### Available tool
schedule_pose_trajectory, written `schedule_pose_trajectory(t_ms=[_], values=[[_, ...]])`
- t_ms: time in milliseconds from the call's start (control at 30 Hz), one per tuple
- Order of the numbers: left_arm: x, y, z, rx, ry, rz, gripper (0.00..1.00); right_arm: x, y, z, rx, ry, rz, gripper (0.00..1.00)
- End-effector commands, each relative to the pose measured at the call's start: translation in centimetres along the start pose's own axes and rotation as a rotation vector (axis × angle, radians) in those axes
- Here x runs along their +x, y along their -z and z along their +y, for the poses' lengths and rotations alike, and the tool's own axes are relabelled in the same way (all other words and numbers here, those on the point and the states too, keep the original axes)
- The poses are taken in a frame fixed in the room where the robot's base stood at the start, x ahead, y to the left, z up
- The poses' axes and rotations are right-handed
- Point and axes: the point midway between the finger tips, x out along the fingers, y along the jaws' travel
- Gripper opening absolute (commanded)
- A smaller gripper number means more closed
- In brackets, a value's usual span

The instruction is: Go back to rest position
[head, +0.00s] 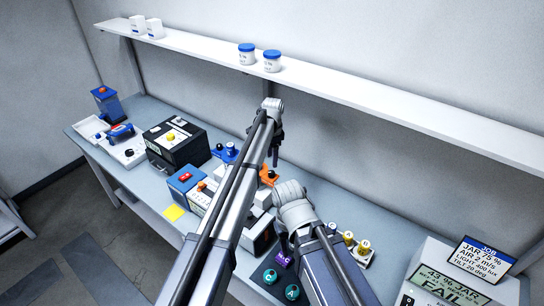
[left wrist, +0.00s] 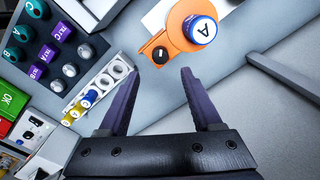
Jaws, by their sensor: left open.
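My left gripper (head: 276,152) is at the end of the long arm reaching toward the back of the bench, below the shelf. In the left wrist view its two dark fingers (left wrist: 162,88) are apart with nothing between them. An orange stand (left wrist: 168,44) with a dark knob lies beyond the fingertips, with a white and blue round jar marked A (left wrist: 200,30) on it. The orange stand also shows in part behind my arm in the head view (head: 268,177). My right gripper (head: 284,238) is low over the bench front, largely hidden by its own wrist; its jaws are unclear.
A white shelf (head: 400,108) with blue-lidded jars (head: 272,62) runs above the bench. A black box (head: 176,142) and a blue device (head: 186,181) stand left of my left arm. A dark tray (head: 262,274) of lettered pieces, yellow-topped vials (head: 349,238) and a sign (head: 482,258) are at right.

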Motion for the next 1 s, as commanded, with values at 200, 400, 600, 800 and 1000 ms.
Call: schedule_pose_trajectory(t_ms=[200,400,600,800,1000], values=[[0.1,0.0,0.0,0.0,0.0,0.0,0.66,0.1,0.0,0.0,0.0,0.0,0.0,0.5],[0.0,-2.8,2.0,-0.083,0.001,0.002,0.66,0.1,0.0,0.0,0.0,0.0,0.0,0.5],[-0.3,-12.7,9.9,-0.455,0.007,0.012,0.66,0.1,0.0,0.0,0.0,0.0,0.0,0.5],[-0.7,-20.6,17.6,-0.838,0.01,0.024,0.66,0.0,0.0,0.0,0.0,0.0,0.0,0.5],[-0.9,-25.8,24.0,-1.132,0.011,0.034,0.66,0.0,0.0,0.0,0.0,0.0,0.0,0.5]])
